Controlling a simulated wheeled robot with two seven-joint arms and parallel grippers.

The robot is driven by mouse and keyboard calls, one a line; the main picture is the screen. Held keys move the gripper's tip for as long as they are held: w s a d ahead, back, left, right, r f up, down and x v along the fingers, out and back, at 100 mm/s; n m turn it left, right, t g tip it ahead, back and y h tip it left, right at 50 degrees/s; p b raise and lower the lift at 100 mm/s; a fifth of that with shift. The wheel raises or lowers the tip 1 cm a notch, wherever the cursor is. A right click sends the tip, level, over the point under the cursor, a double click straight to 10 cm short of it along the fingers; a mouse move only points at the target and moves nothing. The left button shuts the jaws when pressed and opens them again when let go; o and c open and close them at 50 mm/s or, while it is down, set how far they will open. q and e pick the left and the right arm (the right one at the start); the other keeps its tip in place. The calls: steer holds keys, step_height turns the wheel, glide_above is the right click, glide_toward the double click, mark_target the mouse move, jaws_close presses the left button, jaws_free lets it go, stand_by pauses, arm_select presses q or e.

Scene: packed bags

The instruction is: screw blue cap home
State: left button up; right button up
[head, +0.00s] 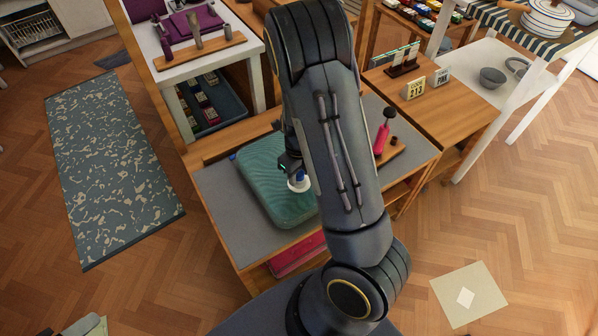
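A puffy teal bag (262,190) lies on the grey top of the wooden bench. On its right part is a round white fitting (301,186) with a small blue cap (298,177) at it. My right gripper (292,166) is dark and points down directly over the cap, at or very near it. Its fingers are too small and partly hidden to show whether they grip the cap. How the cap sits on the fitting cannot be told. My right arm hides the bag's right side. My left gripper is not in view.
A pink hand pump (382,135) stands on a wooden block right of my arm. A side table holds number cards (413,88). A blue crate (213,103) sits under the white table behind. The bench's front left (238,235) is clear.

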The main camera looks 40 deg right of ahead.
steer(key=n, duration=1.1)
steer(key=shift+n, duration=0.4)
steer(key=n, duration=0.4)
steer(key=shift+n, duration=0.3)
steer(key=n, duration=0.4)
jaws_close()
steer(key=shift+s+a+r+m+p, duration=0.15)
steer(key=shift+m+p, duration=0.15)
steer(key=shift+m, duration=1.2)
steer(key=shift+f, duration=0.2)
steer(key=m, duration=0.1)
steer(key=m+p, duration=0.1)
steer(key=shift+r+m, duration=0.2)
steer(key=shift+m, duration=0.1)
steer(key=shift+f+m+p, duration=0.1)
steer(key=shift+m+p, duration=0.25)
steer(key=shift+m, duration=0.15)
steer(key=shift+f, duration=0.1)
